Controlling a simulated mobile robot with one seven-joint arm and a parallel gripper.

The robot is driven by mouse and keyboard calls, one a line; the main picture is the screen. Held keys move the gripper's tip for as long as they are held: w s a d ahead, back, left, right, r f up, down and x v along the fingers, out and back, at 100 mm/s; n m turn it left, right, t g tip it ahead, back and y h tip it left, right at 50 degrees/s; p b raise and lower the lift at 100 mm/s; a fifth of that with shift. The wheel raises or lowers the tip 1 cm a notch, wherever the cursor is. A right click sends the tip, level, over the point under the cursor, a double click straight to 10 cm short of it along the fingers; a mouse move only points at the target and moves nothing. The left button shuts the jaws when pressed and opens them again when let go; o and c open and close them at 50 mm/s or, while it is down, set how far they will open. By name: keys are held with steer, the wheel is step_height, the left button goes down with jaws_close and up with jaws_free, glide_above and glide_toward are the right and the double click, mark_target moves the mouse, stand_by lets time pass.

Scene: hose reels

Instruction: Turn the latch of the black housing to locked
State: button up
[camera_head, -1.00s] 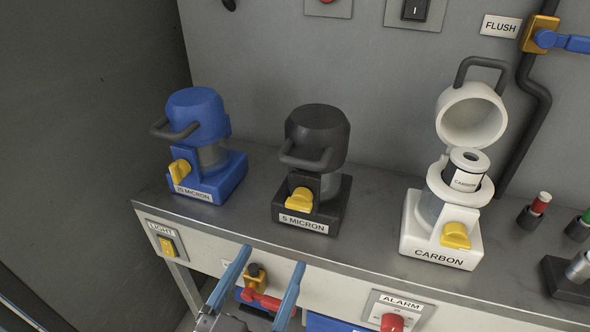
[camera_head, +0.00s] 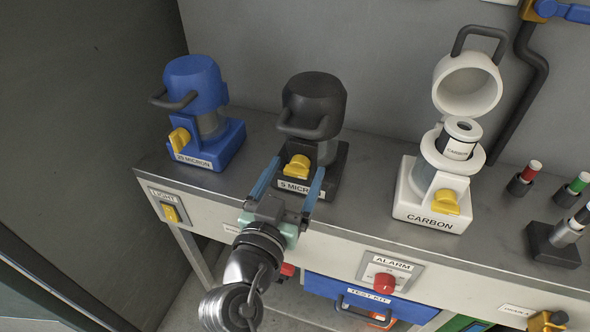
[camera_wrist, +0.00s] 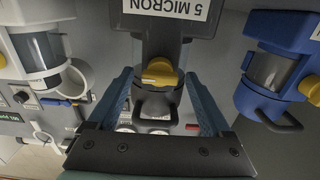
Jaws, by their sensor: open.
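The black housing (camera_head: 313,104), labelled 5 MICRON, stands on the bench between the blue and white housings, its lid down. Its yellow latch (camera_head: 297,166) is on the front above the label; it also shows in the wrist view (camera_wrist: 160,73). My gripper (camera_head: 292,176) is open in front of the black housing, its two blue fingers pointing at it, one on each side of the latch in the picture. In the wrist view my gripper (camera_wrist: 163,78) frames the latch between its fingers, with no contact visible. The right finger covers part of the label.
The blue housing (camera_head: 196,87) stands left, close by. The white housing (camera_head: 424,176), labelled CARBON, stands right with its lid (camera_head: 467,84) raised. A light switch (camera_head: 170,213) and a red alarm knob (camera_head: 384,283) are on the bench front. Bench space between black and white housings is clear.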

steer(key=shift+w+d, duration=0.1)
steer(key=shift+w, duration=0.15)
jaws_close()
stand_by(0.3)
